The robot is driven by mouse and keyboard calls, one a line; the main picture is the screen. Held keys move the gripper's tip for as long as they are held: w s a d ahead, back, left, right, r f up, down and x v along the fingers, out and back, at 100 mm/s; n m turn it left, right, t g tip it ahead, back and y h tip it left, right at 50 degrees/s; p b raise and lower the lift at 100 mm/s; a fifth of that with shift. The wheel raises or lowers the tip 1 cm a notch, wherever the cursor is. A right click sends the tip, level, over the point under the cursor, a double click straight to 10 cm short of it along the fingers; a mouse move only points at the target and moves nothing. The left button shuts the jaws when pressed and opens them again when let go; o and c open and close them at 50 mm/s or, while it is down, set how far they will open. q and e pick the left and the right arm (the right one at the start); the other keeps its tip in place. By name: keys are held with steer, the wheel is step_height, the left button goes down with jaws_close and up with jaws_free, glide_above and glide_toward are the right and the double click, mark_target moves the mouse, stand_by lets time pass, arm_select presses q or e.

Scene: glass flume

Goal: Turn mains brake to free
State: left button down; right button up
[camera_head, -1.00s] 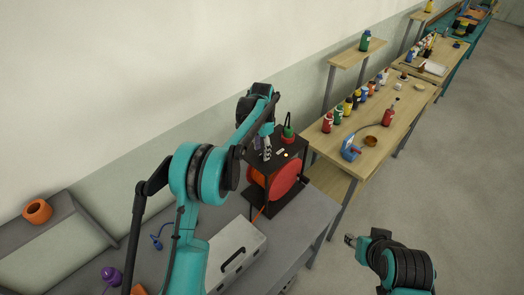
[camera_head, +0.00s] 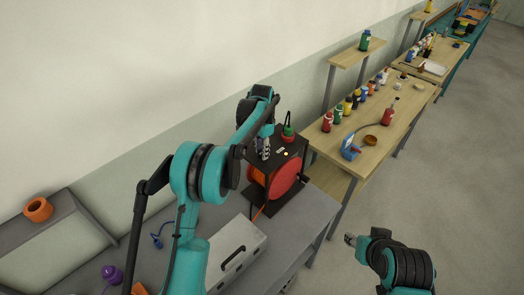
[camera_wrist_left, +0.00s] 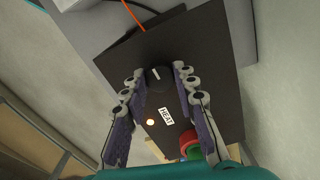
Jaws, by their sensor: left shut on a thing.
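The mains brake appears to be the round black knob (camera_wrist_left: 158,82) with a white mark, on the dark top plate (camera_wrist_left: 105,62) of the reel unit. In the left wrist view my left gripper (camera_wrist_left: 160,76) has its fingertips on either side of this knob and is shut on it. In the head view the left gripper (camera_head: 263,153) reaches down onto the reel unit, and the knob is hidden there. The unit carries a large red reel (camera_head: 286,178). My right gripper (camera_head: 350,240) is at the lower right, away from the unit; its jaws are too small to read.
On the plate are a label (camera_wrist_left: 166,116), a lit lamp (camera_wrist_left: 150,122) and a red and green thing (camera_wrist_left: 189,143). A grey case (camera_head: 236,252) lies on the grey bench (camera_head: 300,222). A wooden table (camera_head: 373,158) with bottles stands right. The floor is clear.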

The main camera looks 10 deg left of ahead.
arm_select(q)
steer(key=n+b, duration=0.1)
steer(key=n, duration=0.2)
steer(key=shift+n, duration=0.3)
steer(key=n+b, duration=0.1)
steer(key=n, duration=0.3)
steer(key=shift+n, duration=0.3)
steer(key=n+b, duration=0.1)
steer(key=n, duration=0.3)
steer(key=shift+r+n, duration=0.1)
steer(key=shift+n, duration=2.5)
steer(key=c, duration=1.2)
jaws_free()
steer(key=shift+d, duration=0.1)
